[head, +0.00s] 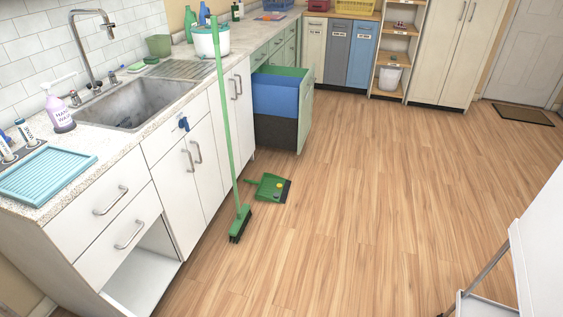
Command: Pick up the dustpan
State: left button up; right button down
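A green dustpan (266,187) lies on the wooden floor, close to the front of the counter cabinets. The broom head and the dustpan are apart. Neither of my grippers is in view.
An open pull-out bin drawer (305,120) juts out behind the dustpan. A lower cabinet compartment (142,280) stands open at the front left. A white folding object (540,245) is at the right edge. The floor (385,200) in the middle is clear.

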aim_at(267, 185)
jog(key=i+u, duration=0.2)
jog(key=u, duration=0.2)
jog(key=i+l+u, duration=0.15)
jog(key=u, duration=0.3)
